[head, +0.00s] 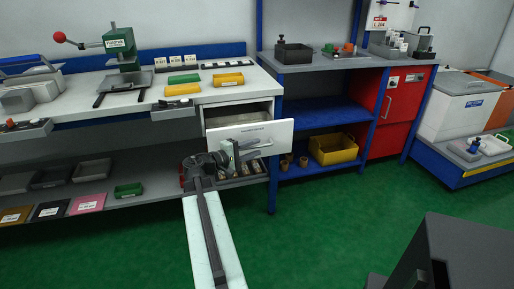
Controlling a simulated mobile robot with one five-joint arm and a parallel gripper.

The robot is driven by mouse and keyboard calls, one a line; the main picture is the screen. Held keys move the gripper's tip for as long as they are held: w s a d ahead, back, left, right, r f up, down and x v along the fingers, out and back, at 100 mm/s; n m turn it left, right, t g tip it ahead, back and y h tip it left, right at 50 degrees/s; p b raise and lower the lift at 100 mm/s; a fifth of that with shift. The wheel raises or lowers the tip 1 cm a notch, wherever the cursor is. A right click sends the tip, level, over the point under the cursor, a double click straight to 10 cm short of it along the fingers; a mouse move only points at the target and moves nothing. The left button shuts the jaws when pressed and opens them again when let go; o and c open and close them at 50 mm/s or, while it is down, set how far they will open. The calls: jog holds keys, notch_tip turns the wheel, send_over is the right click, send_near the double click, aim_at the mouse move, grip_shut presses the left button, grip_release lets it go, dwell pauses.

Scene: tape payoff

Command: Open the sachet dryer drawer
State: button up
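The sachet dryer drawer is a white-fronted drawer (275,131) under the right end of the white workbench. It is pulled out, and its hollow inside shows behind the front panel. A small dark label lies along the top of the panel. My gripper (236,155) is at the left part of the drawer front, close to or touching it. The handle is hidden behind the gripper or too small to make out. The fingers are small and overlap the panel, so I cannot tell whether they are open or shut.
The workbench (222,96) carries a green press (121,45) and yellow and green trays. Below the drawer is a shelf with small parts. A blue-framed rack (322,112) with a yellow bin (334,149) stands to the right. The green floor in front is mostly clear.

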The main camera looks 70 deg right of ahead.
jog(key=v, duration=0.6)
